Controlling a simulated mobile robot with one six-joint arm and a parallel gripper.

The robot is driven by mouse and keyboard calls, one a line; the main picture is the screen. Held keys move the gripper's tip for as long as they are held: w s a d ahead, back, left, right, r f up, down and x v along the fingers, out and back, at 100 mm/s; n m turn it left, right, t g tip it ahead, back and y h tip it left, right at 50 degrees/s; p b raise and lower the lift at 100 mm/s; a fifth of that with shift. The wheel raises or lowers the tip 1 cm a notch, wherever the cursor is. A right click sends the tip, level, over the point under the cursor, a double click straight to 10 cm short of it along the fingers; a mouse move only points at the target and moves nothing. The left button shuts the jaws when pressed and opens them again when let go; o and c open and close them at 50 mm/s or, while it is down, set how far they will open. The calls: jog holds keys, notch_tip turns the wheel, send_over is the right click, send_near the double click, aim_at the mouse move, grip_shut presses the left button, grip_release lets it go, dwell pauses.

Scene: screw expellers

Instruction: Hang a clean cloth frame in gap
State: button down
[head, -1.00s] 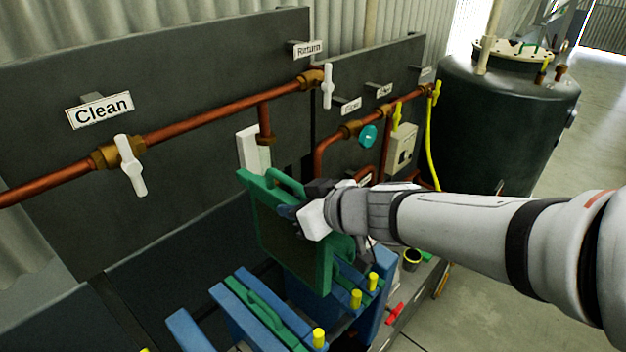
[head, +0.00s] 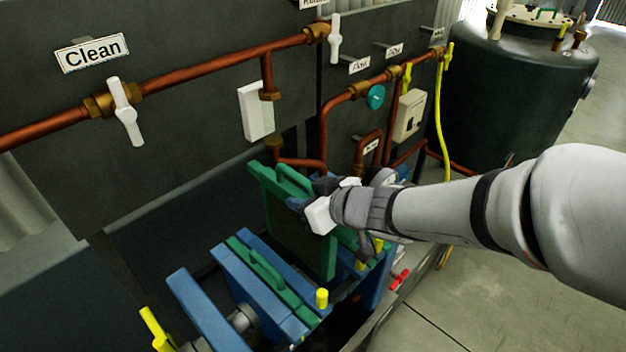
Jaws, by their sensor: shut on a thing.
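A green cloth frame (head: 312,240) with a dark panel hangs upright from my gripper (head: 318,200), over the back right part of the blue press. My gripper is shut on the frame near its upper right side; the fingertips are partly hidden. The press has blue plates (head: 262,290) standing in a row at the bottom centre. Another green frame (head: 265,268) sits between two of these plates. The lower edge of the held frame is partly hidden behind a blue plate, so I cannot tell if it touches anything.
Copper pipes (head: 210,70) with white valve handles (head: 126,112) run along the dark back panel, near the "Clean" sign (head: 91,53). A dark tank (head: 525,85) stands at the back right. Open floor (head: 480,300) lies at right.

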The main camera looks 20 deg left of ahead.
aim_at(333, 253)
notch_tip(333, 253, down, 14)
jog(key=b, duration=1.1)
jog(key=shift+r, duration=0.1)
jog(key=c, duration=1.1)
grip_release()
jog(key=v, duration=0.5)
jog(key=shift+d+r+p, duration=0.15)
jog(key=shift+d+p, duration=0.1)
jog(key=shift+p, duration=0.1)
jog(key=shift+s+d+b, duration=0.2)
jog(key=shift+d+b, duration=0.05)
jog(key=shift+b, duration=0.15)
jog(key=shift+b+v, duration=0.3)
jog(key=shift+v, duration=0.55)
